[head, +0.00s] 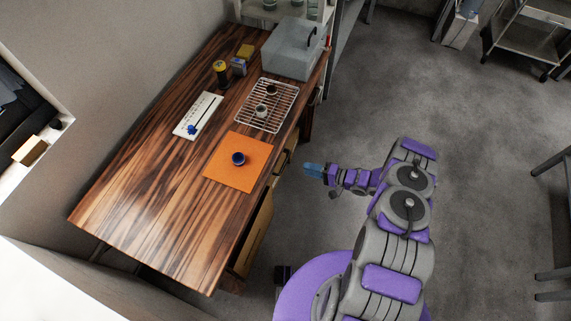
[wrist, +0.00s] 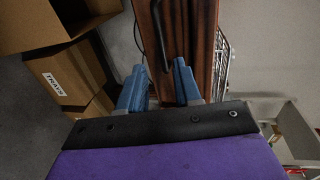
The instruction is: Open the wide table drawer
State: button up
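The wooden table (head: 150,180) stands left of my arm in the head view. In the wrist view a dark brown wooden front (wrist: 201,40) runs up the picture; I take it for the wide drawer's front. A dark curved handle (wrist: 160,35) stands out from it. My gripper (wrist: 159,68) has its two blue fingers apart, one either side of the handle's lower end. I cannot tell whether they touch it. In the head view my gripper (head: 309,169) is beside the table's right edge. The drawer front is mostly hidden there by the tabletop.
Cardboard boxes (wrist: 66,75) are under the table.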

aim_at(285, 163)
jog(key=b+x, duration=0.2)
jog(key=x, duration=0.9)
jog(key=shift+a, duration=0.15)
grip_shut()
